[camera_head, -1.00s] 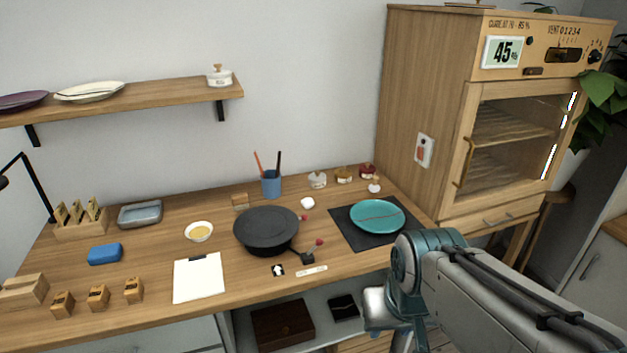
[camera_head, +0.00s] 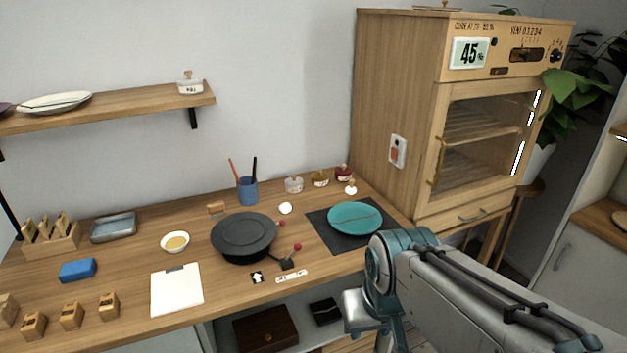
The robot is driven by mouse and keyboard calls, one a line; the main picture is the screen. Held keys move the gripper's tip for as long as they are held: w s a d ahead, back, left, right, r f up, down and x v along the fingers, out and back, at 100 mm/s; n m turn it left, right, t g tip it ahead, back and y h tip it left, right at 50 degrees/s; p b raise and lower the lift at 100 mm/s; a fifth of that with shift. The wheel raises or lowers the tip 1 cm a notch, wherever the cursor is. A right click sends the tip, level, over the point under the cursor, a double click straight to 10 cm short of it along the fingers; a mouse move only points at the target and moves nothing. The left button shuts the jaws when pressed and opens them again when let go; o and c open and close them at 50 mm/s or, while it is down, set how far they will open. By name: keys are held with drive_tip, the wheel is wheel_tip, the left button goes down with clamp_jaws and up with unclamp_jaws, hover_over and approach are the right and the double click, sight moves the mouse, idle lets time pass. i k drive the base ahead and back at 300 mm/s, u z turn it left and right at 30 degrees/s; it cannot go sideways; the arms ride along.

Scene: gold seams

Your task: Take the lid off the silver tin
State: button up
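A small pale silvery tin with a knobbed lid (camera_head: 293,185) stands at the back of the workbench, left of a gold-coloured tin (camera_head: 320,179) and a dark red tin (camera_head: 343,173). It appears closed and upright. I take it as the silver tin; its label is too small to read. My arm reaches in from the lower right and bends down in front of the bench, well away from the tins. The fingers of my gripper do not show.
A turquoise plate (camera_head: 355,217) on a black mat (camera_head: 325,236) lies between my arm and the tins. A dark round turntable (camera_head: 244,234), a blue cup of tools (camera_head: 247,191) and a small white ball (camera_head: 285,208) are nearby. A wooden cabinet (camera_head: 388,95) stands right.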

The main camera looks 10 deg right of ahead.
sight(294, 182)
drive_tip(key=u, duration=0.05)
drive_tip(key=k, duration=0.5)
drive_tip(key=z, duration=0.55)
drive_tip(key=i, duration=1.55)
drive_tip(key=u, duration=0.7)
drive_tip(key=i, duration=0.2)
drive_tip(key=u, duration=0.3)
